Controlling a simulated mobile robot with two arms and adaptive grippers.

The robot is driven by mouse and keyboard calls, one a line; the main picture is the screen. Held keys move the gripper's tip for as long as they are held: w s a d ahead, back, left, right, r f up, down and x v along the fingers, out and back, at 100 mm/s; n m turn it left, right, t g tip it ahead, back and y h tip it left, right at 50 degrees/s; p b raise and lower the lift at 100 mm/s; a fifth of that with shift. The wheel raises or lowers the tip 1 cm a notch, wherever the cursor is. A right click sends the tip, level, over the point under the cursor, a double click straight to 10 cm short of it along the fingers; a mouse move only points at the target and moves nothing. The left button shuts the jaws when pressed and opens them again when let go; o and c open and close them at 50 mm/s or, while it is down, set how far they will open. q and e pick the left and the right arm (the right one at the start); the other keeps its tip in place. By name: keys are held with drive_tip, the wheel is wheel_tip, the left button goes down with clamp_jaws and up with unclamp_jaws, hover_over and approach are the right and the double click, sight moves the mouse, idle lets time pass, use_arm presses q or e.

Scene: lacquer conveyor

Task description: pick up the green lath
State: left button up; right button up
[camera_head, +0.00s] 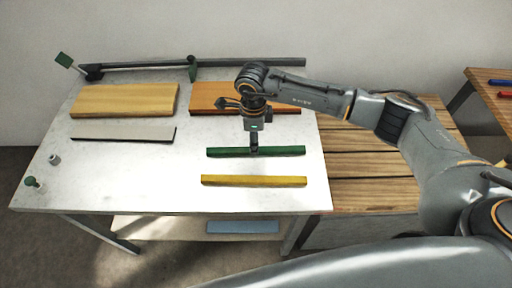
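The green lath (284,151) lies flat on the white table (110,185), running left to right. My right gripper (254,150) comes down from above onto the lath's middle, and its fingertips are at the lath. The fingers are small and partly hidden here, so I cannot tell whether they are closed on it. The lath looks to rest on the table. My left gripper is not in view.
A yellow lath (254,181) lies just in front of the green one. Behind are an orange-brown board (204,97), a tan board (125,100), a grey strip (122,132) and a dark rail (240,63). A slatted wooden surface (370,175) adjoins at right.

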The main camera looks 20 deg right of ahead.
wheel_tip(320, 180, down, 2)
drive_tip(key=shift+s+f+p, duration=0.1)
drive_tip(key=shift+f+p, duration=0.1)
drive_tip(key=shift+p, duration=0.15)
drive_tip(key=shift+f, duration=0.55)
drive_tip(key=shift+c, duration=0.2)
clamp_jaws()
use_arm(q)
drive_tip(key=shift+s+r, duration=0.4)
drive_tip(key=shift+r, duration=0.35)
